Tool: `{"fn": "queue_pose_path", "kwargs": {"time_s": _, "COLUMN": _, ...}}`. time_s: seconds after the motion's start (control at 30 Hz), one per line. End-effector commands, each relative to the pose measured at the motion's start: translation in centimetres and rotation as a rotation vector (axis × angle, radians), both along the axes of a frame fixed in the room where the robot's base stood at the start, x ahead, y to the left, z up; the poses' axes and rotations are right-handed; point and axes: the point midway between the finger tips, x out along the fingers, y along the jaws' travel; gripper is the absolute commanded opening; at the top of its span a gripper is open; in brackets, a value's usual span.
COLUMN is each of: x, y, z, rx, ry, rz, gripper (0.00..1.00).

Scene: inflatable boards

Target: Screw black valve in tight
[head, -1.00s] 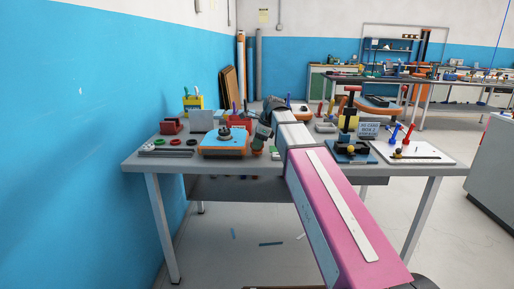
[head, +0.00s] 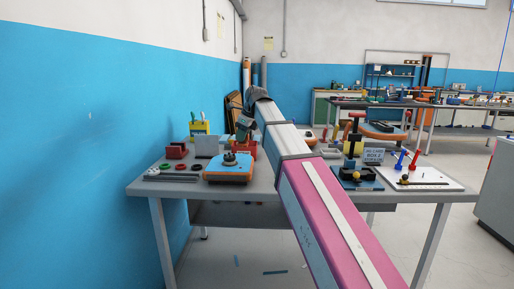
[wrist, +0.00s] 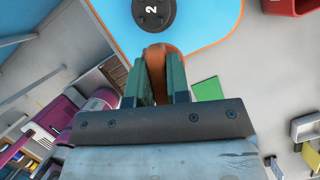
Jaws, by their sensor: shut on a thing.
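The black valve (head: 230,159), a round dark piece, sits on top of the blue inflatable board (head: 229,175) with orange edges, on the table's left half. In the wrist view the valve (wrist: 154,14) shows a white "2" at the top edge, on the blue board (wrist: 212,22). My gripper (head: 243,128) is above the board's back right side. In the wrist view my gripper (wrist: 158,62) is shut on a brown-orange piece (wrist: 156,57) between its green fingers; what it is cannot be told. The fingertips are apart from the valve in the picture.
A red container (head: 246,150) stands behind the board, and a yellow holder (head: 199,128) stands at the back left. A black press (head: 354,172) and a white board (head: 420,178) occupy the right. A green card (wrist: 208,89) lies beside the board.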

Motion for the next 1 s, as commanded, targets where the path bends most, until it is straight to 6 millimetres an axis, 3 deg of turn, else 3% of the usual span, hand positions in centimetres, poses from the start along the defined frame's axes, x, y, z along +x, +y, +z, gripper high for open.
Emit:
{"fn": "queue_pose_path", "kwargs": {"time_s": 0.1, "x": 0.9, "y": 3.1, "z": 1.8, "rx": 0.006, "ry": -0.005, "rz": -0.100, "gripper": 0.00}}
{"fn": "queue_pose_path", "kwargs": {"time_s": 0.3, "x": 1.2, "y": 5.6, "z": 3.3, "rx": 0.018, "ry": -0.009, "rz": -0.198, "gripper": 0.00}}
{"fn": "queue_pose_path", "kwargs": {"time_s": 0.77, "x": 1.2, "y": 5.8, "z": 3.3, "rx": 0.020, "ry": -0.009, "rz": -0.210, "gripper": 0.00}}
{"fn": "queue_pose_path", "kwargs": {"time_s": 1.0, "x": 1.1, "y": 5.7, "z": 2.3, "rx": 0.020, "ry": -0.008, "rz": -0.210, "gripper": 0.00}}
